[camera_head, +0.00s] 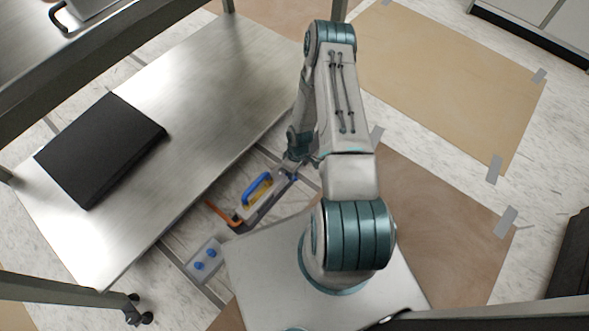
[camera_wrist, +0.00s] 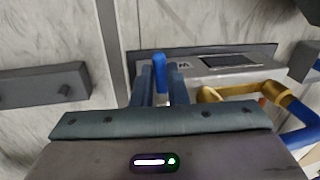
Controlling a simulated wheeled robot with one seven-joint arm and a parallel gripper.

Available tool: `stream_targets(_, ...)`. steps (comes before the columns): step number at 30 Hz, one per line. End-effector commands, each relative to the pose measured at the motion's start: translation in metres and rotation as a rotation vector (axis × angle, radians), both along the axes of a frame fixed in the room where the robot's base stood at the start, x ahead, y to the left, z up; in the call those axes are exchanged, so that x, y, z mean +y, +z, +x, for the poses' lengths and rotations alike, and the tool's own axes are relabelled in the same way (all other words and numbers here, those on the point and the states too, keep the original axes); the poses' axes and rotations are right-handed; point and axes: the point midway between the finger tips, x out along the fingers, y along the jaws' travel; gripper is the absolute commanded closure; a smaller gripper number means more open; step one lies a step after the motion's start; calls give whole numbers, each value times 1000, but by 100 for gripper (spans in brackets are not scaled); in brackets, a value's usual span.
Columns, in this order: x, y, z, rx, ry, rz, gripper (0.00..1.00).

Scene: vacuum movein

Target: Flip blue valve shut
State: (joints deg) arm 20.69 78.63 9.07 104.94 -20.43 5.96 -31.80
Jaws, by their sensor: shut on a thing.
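A low metal unit (camera_head: 262,208) lies on the floor beside the steel table, with a large blue handle (camera_head: 257,187) and brass-yellow parts under it. In the wrist view, a small upright blue lever (camera_wrist: 158,72) stands at the left end of a grey box (camera_wrist: 225,65). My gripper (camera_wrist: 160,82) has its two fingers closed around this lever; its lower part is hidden. The brass pipe (camera_wrist: 240,91) and the larger blue handle (camera_wrist: 300,122) are to the right, apart from the fingers. In the head view my gripper (camera_head: 288,170) is at the unit's upper right end, partly hidden by my arm.
A plate with two blue knobs (camera_head: 205,260) and an orange handle (camera_head: 220,213) are near the unit. Brown sheets (camera_head: 450,80) cover the floor at right.

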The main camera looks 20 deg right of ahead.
Motion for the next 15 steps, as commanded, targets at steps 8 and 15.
stream_targets(8,5,1,0,-7,-86,1,100)
stream_targets(15,6,1,0,-8,-104,2,100)
